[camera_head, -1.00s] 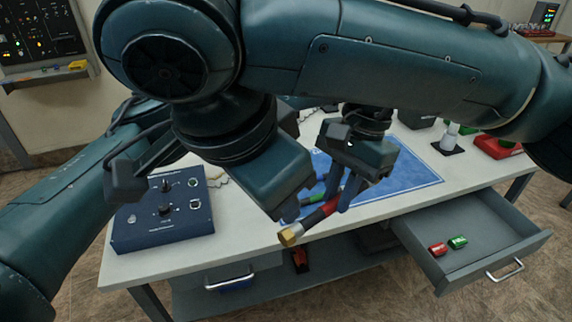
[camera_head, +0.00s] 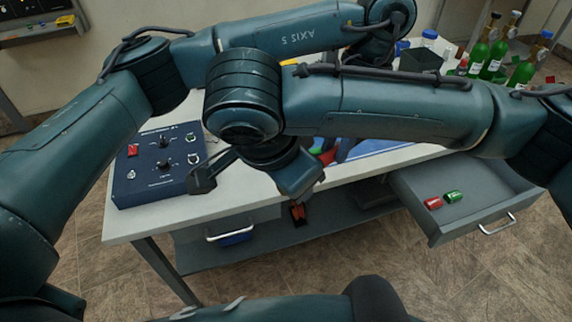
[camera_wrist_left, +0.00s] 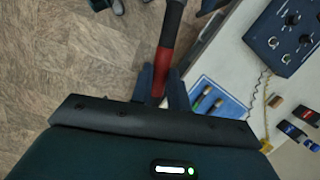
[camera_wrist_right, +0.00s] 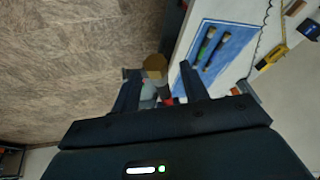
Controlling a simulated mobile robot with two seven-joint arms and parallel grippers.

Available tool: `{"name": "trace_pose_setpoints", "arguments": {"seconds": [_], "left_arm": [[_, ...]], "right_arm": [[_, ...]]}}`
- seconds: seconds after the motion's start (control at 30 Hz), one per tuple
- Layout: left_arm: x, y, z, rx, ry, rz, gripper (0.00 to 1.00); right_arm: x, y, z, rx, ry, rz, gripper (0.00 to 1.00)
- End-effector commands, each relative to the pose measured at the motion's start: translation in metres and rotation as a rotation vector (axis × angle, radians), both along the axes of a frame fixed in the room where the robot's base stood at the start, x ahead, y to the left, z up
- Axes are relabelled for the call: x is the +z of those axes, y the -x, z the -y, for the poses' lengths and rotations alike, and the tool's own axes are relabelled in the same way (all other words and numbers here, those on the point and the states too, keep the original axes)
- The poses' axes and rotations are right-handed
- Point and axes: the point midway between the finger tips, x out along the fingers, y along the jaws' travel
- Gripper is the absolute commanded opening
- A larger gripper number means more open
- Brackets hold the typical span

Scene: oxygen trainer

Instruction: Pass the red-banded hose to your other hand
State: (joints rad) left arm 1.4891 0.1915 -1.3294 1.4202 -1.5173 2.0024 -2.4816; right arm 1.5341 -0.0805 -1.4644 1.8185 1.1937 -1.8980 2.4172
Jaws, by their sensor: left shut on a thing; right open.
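The red-banded hose (camera_wrist_left: 168,60) is dark with a red band, held between the fingers of my left gripper (camera_wrist_left: 161,84) in the left wrist view. In the head view only a bit of its red band (camera_head: 327,157) shows beside my left gripper's fingers (camera_head: 343,150); my right arm hides the rest. In the right wrist view the hose's brass end (camera_wrist_right: 155,67) appears between the spread fingers of my right gripper (camera_wrist_right: 162,85), which is open. I cannot tell whether it touches them. The right fingertips are hidden in the head view.
A blue control box (camera_head: 160,165) stands on the table's left end. A blue mat (camera_wrist_right: 222,62) holds two more hose pieces. The open drawer (camera_head: 470,205) holds a red and a green cylinder. Green bottles (camera_head: 490,55) stand at the back right. Both arms cross closely over the table.

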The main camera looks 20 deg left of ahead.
Motion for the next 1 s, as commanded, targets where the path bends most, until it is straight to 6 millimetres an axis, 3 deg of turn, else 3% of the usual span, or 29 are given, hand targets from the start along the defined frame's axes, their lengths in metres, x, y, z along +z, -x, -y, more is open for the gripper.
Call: {"name": "trace_pose_setpoints", "arguments": {"seconds": [0.23,0.77,0.83,0.87,1.0], "left_arm": [[0.0004,0.0,0.0,0.0,0.0,0.0,0.0],[0.0003,0.0002,0.0005,0.0,0.001,0.0,0.0],[0.0003,0.0003,0.0006,-0.001,0.002,0.0,0.0],[0.0003,0.0003,0.0006,0.0,0.002,0.0,0.18],[0.0003,0.0004,0.0008,-0.001,0.002,0.0,0.29]], "right_arm": [[-0.0004,-0.0003,0.0002,0.0,0.0,0.0,0.44],[0.0002,-0.0004,-0.0002,-0.001,-0.001,0.001,0.0],[0.0003,-0.0005,-0.0003,0.0,-0.002,0.001,0.0],[0.0006,-0.0007,-0.0003,0.0,-0.003,0.002,0.0],[0.0007,-0.0006,-0.0003,0.0,-0.003,0.002,0.0]]}}
